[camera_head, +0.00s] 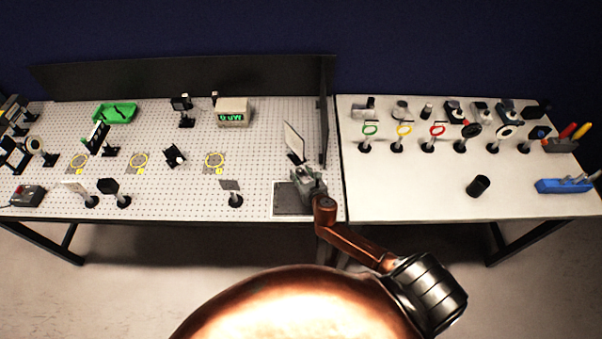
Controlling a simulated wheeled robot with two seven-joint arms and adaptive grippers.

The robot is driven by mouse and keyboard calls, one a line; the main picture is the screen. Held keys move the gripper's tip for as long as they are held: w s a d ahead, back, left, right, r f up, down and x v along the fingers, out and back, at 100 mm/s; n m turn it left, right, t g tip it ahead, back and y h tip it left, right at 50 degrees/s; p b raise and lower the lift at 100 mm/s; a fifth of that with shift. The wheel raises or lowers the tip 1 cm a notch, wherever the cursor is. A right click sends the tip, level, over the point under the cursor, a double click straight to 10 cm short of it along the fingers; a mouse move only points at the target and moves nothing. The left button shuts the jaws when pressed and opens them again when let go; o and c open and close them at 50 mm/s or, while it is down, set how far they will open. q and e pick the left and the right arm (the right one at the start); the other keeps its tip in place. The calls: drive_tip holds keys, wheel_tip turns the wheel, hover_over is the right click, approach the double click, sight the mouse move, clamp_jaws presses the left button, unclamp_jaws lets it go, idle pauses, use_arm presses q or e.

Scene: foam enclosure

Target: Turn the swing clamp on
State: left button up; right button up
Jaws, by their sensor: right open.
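My right arm reaches up from the lower middle to the perforated table's front right corner. My right gripper (308,181) is open there, small in the picture, above or beside a dark grey square plate (288,203). I cannot pick out the swing clamp for certain; it may be partly hidden by the gripper near this plate. Whether the gripper touches anything cannot be told. My left gripper is not in view.
A small post-mounted plate (231,187) stands to the left. The perforated table (180,193) holds several optics and a green-display box (233,112).

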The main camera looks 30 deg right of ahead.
drive_tip(key=c, duration=1)
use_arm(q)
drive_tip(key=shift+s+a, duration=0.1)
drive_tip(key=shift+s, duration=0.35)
use_arm(e)
clamp_jaws()
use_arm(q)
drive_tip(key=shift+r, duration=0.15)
use_arm(e)
drive_tip(key=shift+a+m+h, duration=0.1)
drive_tip(key=shift+m+h, duration=0.2)
drive_tip(key=m+h, duration=0.1)
drive_tip(key=m+g+h+p, duration=0.1)
drive_tip(key=shift+w+a+h, duration=0.1)
drive_tip(key=shift+a+h, duration=0.15)
drive_tip(key=shift+h, duration=0.05)
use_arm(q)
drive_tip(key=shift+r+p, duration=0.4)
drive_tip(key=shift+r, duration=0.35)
use_arm(e)
drive_tip(key=shift+w+a+m+g+h, duration=0.1)
drive_tip(key=shift+m+g+h, duration=0.45)
drive_tip(key=shift+m+h, duration=0.25)
drive_tip(key=shift+w+a+m+g+h, duration=0.1)
drive_tip(key=shift+m+g+h, duration=0.55)
drive_tip(key=shift+m, duration=0.25)
drive_tip(key=shift+s+h, duration=0.1)
drive_tip(key=shift+h, duration=0.15)
